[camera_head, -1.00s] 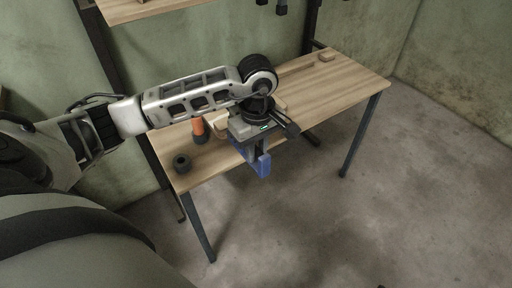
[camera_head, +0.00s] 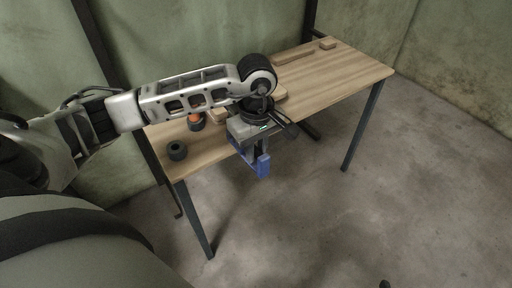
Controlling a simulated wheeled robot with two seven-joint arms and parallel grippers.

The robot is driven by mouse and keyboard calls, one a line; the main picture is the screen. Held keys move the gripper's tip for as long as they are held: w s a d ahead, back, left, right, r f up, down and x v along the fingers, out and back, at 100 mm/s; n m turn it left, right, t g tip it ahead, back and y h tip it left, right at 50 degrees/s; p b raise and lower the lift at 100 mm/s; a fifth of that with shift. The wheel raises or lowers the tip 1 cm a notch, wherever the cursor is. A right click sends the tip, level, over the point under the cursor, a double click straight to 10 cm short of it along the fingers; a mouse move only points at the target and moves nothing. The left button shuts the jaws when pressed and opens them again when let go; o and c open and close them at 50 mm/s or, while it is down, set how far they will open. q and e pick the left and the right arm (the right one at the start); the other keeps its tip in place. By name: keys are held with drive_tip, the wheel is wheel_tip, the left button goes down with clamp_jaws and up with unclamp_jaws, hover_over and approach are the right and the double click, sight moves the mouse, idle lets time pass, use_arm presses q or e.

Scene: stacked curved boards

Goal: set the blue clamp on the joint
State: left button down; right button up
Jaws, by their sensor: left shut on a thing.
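My left gripper (camera_head: 258,146) is shut on the blue clamp (camera_head: 262,166) and holds it at the table's front edge, pointing down. The upper part of the clamp is hidden behind the gripper. Light wooden boards (camera_head: 280,92) lie on the table behind my wrist, mostly covered by my arm and hand. Another piece of board (camera_head: 218,116) shows to the left of the gripper. I cannot tell where the joint is or whether the clamp touches it. My right gripper is out of view.
The wooden table (camera_head: 335,82) is bare on its right side. A black ring-like roll (camera_head: 177,151) sits at its left front, and an orange and dark object (camera_head: 195,121) is partly behind my arm. A long strip (camera_head: 294,56) and small block (camera_head: 327,43) lie at the back.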

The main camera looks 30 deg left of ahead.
use_arm(q)
drive_tip(key=shift+f, duration=0.35)
drive_tip(key=shift+f+b, duration=0.4)
drive_tip(key=shift+b, duration=0.2)
idle(0.5)
drive_tip(key=shift+b, duration=0.35)
idle(0.6)
drive_tip(key=shift+w+a, duration=0.15)
drive_tip(key=shift+a, duration=0.05)
drive_tip(key=shift+w+a+b, duration=0.25)
drive_tip(key=shift+a+b, duration=0.05)
drive_tip(key=shift+a, duration=0.35)
drive_tip(key=shift+w+a+b, duration=0.3)
drive_tip(key=shift+a, duration=0.35)
drive_tip(key=shift+w+a+b, duration=0.25)
drive_tip(key=shift+a+b, duration=0.05)
drive_tip(key=shift+a, duration=0.35)
drive_tip(key=shift+a, duration=0.2)
idle(0.7)
drive_tip(key=shift+w+a+b, duration=0.3)
drive_tip(key=shift+a+b, duration=0.1)
drive_tip(key=shift+a, duration=0.2)
